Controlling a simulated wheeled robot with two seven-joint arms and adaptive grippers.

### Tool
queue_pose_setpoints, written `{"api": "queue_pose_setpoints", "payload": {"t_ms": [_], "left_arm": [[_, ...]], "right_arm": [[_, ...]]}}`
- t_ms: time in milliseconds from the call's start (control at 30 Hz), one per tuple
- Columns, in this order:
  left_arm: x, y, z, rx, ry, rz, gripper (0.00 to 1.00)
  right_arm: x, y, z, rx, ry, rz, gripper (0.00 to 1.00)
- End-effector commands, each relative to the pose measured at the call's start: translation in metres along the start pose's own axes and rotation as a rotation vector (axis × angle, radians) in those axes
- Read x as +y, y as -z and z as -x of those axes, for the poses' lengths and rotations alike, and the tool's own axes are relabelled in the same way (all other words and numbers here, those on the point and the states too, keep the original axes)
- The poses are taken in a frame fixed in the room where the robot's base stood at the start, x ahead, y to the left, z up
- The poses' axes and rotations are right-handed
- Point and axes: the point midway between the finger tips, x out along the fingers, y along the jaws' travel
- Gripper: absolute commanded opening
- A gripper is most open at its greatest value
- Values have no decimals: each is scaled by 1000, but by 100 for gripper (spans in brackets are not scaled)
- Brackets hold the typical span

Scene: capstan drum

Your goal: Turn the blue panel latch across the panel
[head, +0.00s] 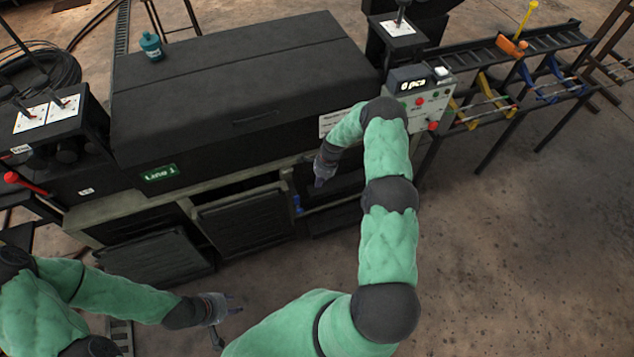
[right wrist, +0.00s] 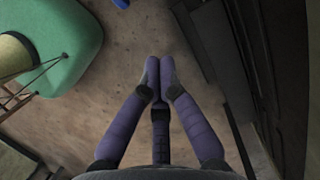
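The blue panel latch (head: 298,203) is a small blue piece at the front of the dark machine, beside the right edge of a black panel (head: 245,222). My right gripper (head: 320,184) is in front of the machine, just right of and slightly above the latch in the head view, apart from it. In the right wrist view its fingertips (right wrist: 159,66) meet with nothing seen between them. A blue piece, cut off by the top edge there (right wrist: 121,3), may be the latch. My left gripper (head: 238,303) is low over the floor, its fingers seemingly parted and empty.
The machine's large black cover (head: 235,80) carries a teal bottle (head: 151,46). A control box (head: 418,98) with buttons stands at the right end, beside a rack (head: 525,55) with coloured brackets. Another black panel (head: 155,258) is at left. The floor (head: 500,240) at right is clear.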

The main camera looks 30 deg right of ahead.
Motion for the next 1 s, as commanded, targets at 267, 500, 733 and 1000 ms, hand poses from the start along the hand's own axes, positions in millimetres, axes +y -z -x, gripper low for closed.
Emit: {"api": "queue_pose_setpoints", "payload": {"t_ms": [267,500,733,1000], "left_arm": [[-8,1,-23,0,0,0,40],[-12,1,-34,0,0,0,40],[-13,1,-37,0,0,0,40],[-13,1,-37,0,0,0,40]], "right_arm": [[0,0,-58,-1,-1,1,0],[0,-25,-73,-1,2,7,0],[-1,-39,-75,-1,4,3,0],[0,-40,-74,-1,4,2,0]]}}
